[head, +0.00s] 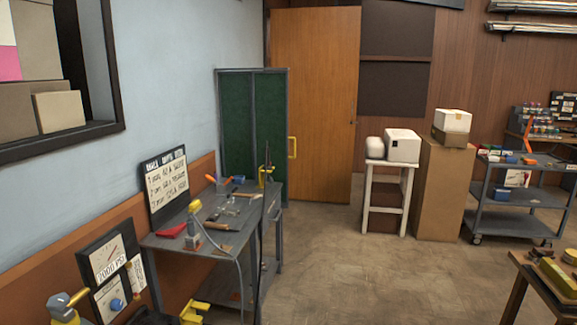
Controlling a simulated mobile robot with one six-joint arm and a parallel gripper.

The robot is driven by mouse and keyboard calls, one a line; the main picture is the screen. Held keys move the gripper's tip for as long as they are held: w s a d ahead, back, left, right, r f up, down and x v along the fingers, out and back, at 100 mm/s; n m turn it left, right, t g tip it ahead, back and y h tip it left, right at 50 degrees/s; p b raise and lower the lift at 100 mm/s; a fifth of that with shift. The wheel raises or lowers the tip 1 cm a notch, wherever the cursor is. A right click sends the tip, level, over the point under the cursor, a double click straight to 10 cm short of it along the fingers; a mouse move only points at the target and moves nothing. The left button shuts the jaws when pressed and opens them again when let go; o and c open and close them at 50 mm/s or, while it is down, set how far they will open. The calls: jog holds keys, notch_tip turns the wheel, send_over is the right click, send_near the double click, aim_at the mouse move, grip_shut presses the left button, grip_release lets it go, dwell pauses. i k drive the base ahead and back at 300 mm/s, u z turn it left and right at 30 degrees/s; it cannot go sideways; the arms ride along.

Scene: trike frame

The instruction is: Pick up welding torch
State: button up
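A grey metal work table (160,243) stands against the left wall. At its front edge is an upright yellow and pale tool (194,232) with a grey hose (232,258) curving to the right; it may be the welding torch, but it is too small to be sure. A thin dark upright rod (267,158) with a yellow part (265,174) stands at the table's far right corner; I cannot tell what it is. My gripper is not recognisable in this view.
Small tools, a red item (172,230) and a handwritten sign (167,186) are on the table. A gauge panel (110,272) and yellow parts are at lower left. A green screen (236,120) stands behind. The middle floor (340,260) is clear. A wooden table (535,275) is at right.

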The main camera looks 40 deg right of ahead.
aim_at(269, 167)
jog(key=z, duration=1.05)
jog(key=k, duration=0.95)
jog(key=i, duration=0.75)
jog(key=z, duration=0.05)
